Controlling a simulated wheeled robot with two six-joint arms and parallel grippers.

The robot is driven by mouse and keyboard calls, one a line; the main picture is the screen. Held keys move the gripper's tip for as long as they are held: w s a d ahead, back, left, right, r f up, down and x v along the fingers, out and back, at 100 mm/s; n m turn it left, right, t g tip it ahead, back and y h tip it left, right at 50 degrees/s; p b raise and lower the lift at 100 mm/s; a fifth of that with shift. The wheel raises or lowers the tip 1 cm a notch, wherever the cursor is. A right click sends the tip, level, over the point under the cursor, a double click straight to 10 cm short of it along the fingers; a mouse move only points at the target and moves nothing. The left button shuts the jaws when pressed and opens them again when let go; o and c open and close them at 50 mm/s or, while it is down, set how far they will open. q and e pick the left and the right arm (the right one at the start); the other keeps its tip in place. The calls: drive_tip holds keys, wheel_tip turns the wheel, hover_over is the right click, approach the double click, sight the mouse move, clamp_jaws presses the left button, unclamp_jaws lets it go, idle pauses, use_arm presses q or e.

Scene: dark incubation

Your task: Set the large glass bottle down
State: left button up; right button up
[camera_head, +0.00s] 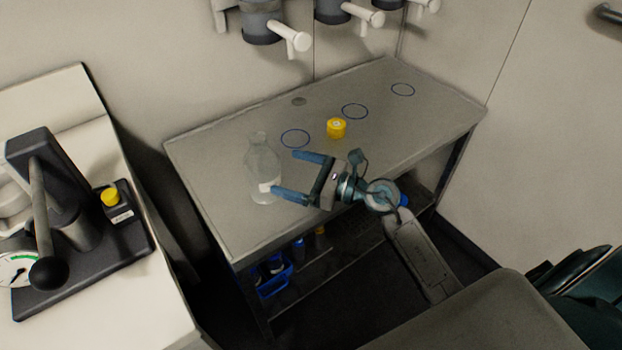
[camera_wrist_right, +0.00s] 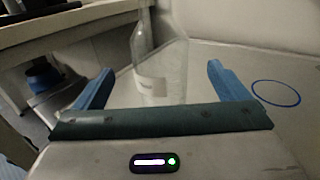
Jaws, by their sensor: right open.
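The large glass bottle (camera_head: 262,165) is clear with a pale label and stands upright on the left part of the grey table. My right gripper (camera_head: 291,174) is open just to the right of the bottle, its blue fingers pointing toward it. In the right wrist view the bottle (camera_wrist_right: 159,65) shows ahead, between the spread fingers (camera_wrist_right: 158,88) in the picture and apparently beyond their tips. Its base is hidden there behind the gripper's body. My left gripper is not in view.
The grey table (camera_head: 225,145) has several blue rings; one ring (camera_head: 295,138) lies right of the bottle. A yellow-capped item (camera_head: 336,128) stands near the middle. Dispensers (camera_head: 262,22) hang above the back edge. A blue bin (camera_head: 275,279) sits on the shelf below. A press (camera_head: 75,205) stands on the left counter.

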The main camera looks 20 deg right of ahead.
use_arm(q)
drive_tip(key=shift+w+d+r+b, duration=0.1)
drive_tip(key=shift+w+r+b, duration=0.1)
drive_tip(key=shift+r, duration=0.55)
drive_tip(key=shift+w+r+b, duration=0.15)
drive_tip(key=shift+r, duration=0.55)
use_arm(e)
drive_tip(key=shift+v, duration=2.1)
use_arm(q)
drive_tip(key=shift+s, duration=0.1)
